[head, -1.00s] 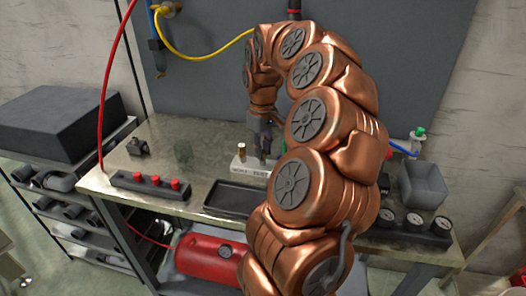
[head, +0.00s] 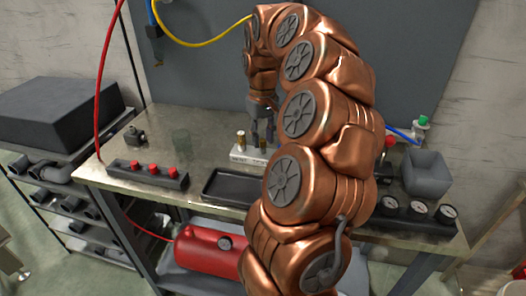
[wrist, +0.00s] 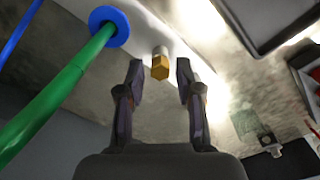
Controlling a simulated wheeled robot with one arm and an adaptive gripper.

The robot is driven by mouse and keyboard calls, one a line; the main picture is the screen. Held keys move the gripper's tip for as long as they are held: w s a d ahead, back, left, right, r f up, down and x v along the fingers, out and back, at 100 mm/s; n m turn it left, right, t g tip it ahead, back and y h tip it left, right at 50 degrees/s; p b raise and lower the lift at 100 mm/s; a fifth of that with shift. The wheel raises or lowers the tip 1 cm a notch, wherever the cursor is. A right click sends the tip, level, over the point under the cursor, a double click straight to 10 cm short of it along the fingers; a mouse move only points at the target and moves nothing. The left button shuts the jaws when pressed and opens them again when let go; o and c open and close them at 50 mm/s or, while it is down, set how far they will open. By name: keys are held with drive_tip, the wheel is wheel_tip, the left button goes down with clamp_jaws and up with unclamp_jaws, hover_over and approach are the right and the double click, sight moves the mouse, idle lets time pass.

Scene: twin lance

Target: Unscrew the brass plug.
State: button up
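A brass plug (wrist: 160,68) with a hex head shows in the wrist view, straight ahead between my two fingertips. My gripper (wrist: 160,72) is open, with clear space on both sides of the brass head. I cannot tell whether the tips are level with it or short of it. In the head view my gripper (head: 263,133) points down over a white labelled block (head: 241,160) on the bench. A brass-topped post (head: 241,138) stands on the block, left of my fingers. Another brass piece shows partly between the fingers.
A green tube (wrist: 62,88) with a blue disc (wrist: 109,26) is close on the left in the wrist view. On the bench (head: 205,150) are a black tray (head: 228,186), a red-button box (head: 147,175), a grey bin (head: 427,172) and several gauges (head: 417,209).

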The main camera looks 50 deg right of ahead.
drive_tip(key=m+b, duration=0.6)
drive_tip(key=shift+f, duration=0.35)
drive_tip(key=m+b, duration=0.4)
drive_tip(key=shift+r+m, duration=0.1)
drive_tip(key=shift+m, duration=0.3)
drive_tip(key=m+b, duration=0.2)
drive_tip(key=m, duration=0.1)
drive_tip(key=shift+m+b, duration=0.5)
drive_tip(key=shift+r+m, duration=0.25)
drive_tip(key=shift+m, duration=0.65)
drive_tip(key=m, duration=0.6)
drive_tip(key=shift+c, duration=0.2)
clamp_jaws()
